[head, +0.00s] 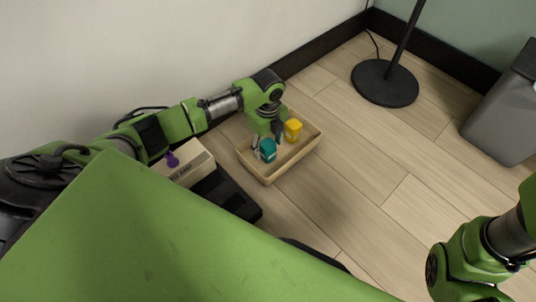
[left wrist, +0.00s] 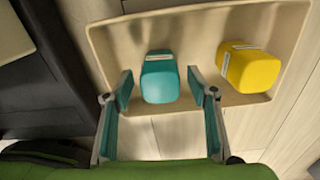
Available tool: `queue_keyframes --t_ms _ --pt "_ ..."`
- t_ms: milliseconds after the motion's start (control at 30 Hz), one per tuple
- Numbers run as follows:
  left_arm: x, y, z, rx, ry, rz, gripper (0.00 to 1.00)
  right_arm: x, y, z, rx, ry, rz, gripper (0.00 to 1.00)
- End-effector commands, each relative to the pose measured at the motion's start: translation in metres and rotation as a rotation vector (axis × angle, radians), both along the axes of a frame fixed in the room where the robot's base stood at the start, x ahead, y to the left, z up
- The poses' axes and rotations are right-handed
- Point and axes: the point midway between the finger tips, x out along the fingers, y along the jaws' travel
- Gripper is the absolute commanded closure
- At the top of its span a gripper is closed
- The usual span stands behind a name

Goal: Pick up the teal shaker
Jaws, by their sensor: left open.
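The teal shaker (head: 267,151) stands in a shallow wooden tray (head: 269,179) on the floor. In the left wrist view the teal shaker (left wrist: 160,78) is between and slightly beyond the fingertips of my left gripper (left wrist: 159,88), with a gap on each side. My left gripper is open and empty. In the head view its fingers reach down at the shaker and partly cover it. A yellow shaker (head: 293,130) stands in the same tray, and in the left wrist view it is right of the teal one (left wrist: 250,68). My right gripper is out of view.
A light box with lettering (head: 190,165) and a purple item (head: 172,160) are left of the tray. A black lamp base (head: 385,83) and a grey bin (head: 502,115) stand at the right. The wooden floor (head: 370,170) between is clear.

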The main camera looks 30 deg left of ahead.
Motion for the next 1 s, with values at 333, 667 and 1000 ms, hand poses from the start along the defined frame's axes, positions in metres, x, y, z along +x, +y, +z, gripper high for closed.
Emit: queue_keyframes --t_ms 333,667,1000 --pt "0.000 0.000 -0.002 0.000 0.000 0.000 0.58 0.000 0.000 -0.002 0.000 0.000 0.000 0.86" --pt "0.000 0.000 -0.002 0.000 0.000 0.000 0.90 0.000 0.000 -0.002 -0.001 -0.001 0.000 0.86" --pt "0.001 0.000 0.013 0.000 -0.001 0.000 0.90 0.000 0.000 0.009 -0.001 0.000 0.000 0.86"
